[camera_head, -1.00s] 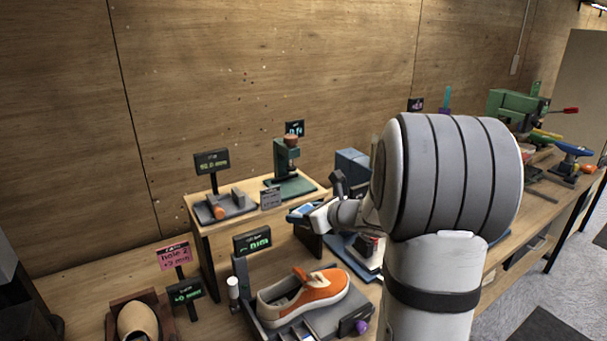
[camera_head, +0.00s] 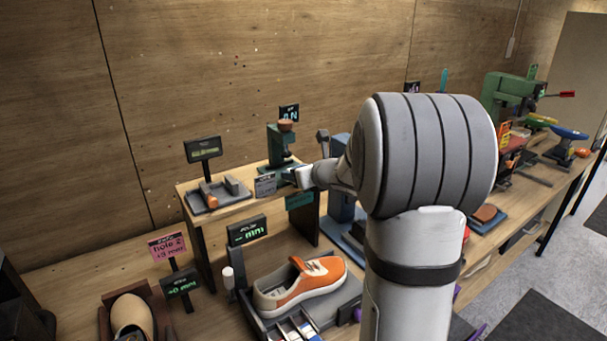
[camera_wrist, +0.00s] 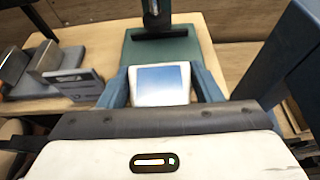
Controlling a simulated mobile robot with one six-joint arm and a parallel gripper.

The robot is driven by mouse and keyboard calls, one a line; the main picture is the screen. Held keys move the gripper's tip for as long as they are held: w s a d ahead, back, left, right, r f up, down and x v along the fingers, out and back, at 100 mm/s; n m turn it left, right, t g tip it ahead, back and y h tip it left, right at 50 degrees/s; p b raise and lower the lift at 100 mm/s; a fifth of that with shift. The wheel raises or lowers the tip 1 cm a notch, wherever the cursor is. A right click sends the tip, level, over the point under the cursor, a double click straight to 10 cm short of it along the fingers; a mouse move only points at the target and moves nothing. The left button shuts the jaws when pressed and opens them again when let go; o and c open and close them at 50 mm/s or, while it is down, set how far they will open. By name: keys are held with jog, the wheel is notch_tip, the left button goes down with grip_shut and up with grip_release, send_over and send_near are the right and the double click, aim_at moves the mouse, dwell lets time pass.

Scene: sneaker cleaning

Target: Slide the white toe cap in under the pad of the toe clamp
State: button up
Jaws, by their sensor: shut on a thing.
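The white toe cap (camera_wrist: 160,85), a small white piece with a bluish shiny face, is between the two blue fingers of my gripper (camera_wrist: 161,80) in the wrist view. My gripper is shut on it. The green toe clamp (camera_head: 275,145) stands on the raised wooden shelf in the head view, and my gripper (camera_head: 290,177) is at its front right. In the wrist view, the clamp's green base (camera_wrist: 165,50) lies just beyond the toe cap, with the dark pad (camera_wrist: 156,24) farther on. The cap is not under the pad. The gap height is unclear.
A grey fixture (camera_head: 218,195) and a small sign (camera_head: 265,186) stand left of the clamp on the shelf (camera_head: 215,217). An orange sneaker (camera_head: 318,280) sits below. A blue upright post (camera_wrist: 292,55) is close on the right in the wrist view.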

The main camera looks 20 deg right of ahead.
aim_at(278, 160)
jog(key=shift+w+a+f, duration=0.1)
jog(key=shift+w+f, duration=0.15)
jog(key=shift+w, duration=0.15)
jog(key=shift+w+a+f, duration=0.1)
jog(key=shift+w+a, duration=0.15)
jog(key=shift+w, duration=0.95)
jog(key=shift+w+a, duration=0.2)
jog(key=shift+w, duration=1.05)
jog(key=shift+w+a+f, duration=0.1)
jog(key=shift+w+a, duration=0.15)
jog(key=shift+w, duration=0.95)
jog(key=shift+r, duration=0.2)
jog(key=shift+w+r, duration=0.1)
jog(key=shift+r, duration=0.05)
jog(key=o, duration=1.1)
jog(key=shift+o, duration=0.2)
jog(key=shift+a+r, duration=0.1)
